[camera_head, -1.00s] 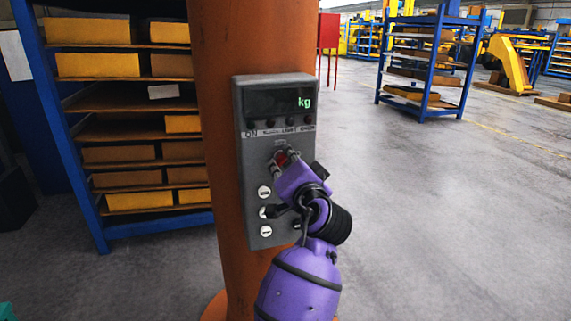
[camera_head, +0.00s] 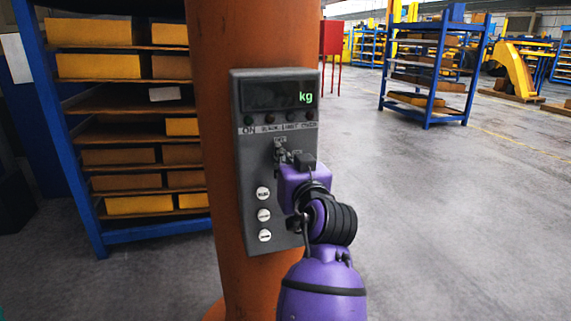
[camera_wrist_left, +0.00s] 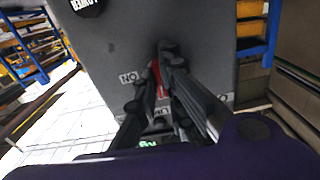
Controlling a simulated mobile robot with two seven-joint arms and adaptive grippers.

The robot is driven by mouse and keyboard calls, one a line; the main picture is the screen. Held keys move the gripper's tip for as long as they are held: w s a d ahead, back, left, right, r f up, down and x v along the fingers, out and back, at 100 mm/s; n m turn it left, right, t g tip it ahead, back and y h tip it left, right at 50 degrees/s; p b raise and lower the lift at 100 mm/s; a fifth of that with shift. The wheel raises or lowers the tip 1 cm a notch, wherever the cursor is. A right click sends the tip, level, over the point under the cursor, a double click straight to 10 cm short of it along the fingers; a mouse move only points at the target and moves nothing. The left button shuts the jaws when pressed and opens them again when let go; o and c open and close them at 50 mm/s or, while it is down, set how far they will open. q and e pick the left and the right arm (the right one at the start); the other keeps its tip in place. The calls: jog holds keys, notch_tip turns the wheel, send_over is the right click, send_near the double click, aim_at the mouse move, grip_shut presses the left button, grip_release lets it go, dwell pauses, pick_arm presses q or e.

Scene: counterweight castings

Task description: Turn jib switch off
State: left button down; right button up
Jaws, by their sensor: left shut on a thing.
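The grey control box (camera_head: 246,165) is mounted on an orange column. It has a dark display (camera_head: 272,96) reading "kg", a row of small lamps with labels below it, and several round white buttons at the lower left. My left gripper (camera_head: 281,148), on a purple wrist, is at the box just under the label row. In the left wrist view its dark fingers (camera_wrist_left: 166,52) are closed around a small red switch part (camera_wrist_left: 156,76), which they mostly hide. Upside-down lettering "ON" shows beside it. The switch's exact position cannot be told. My right gripper is not in view.
The orange column (camera_head: 215,275) stands directly behind the box. A blue rack (camera_head: 160,233) with yellow and brown bins is close on the left. Another blue rack (camera_head: 428,110) and yellow machinery (camera_head: 515,68) stand far back. The floor on the right is clear.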

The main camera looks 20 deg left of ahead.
pick_arm(q)
jog(key=shift+r+n, duration=0.1)
jog(key=shift+n, duration=0.2)
dwell(0.4)
jog(key=c, duration=1.9)
grip_release()
jog(key=shift+o, duration=0.2)
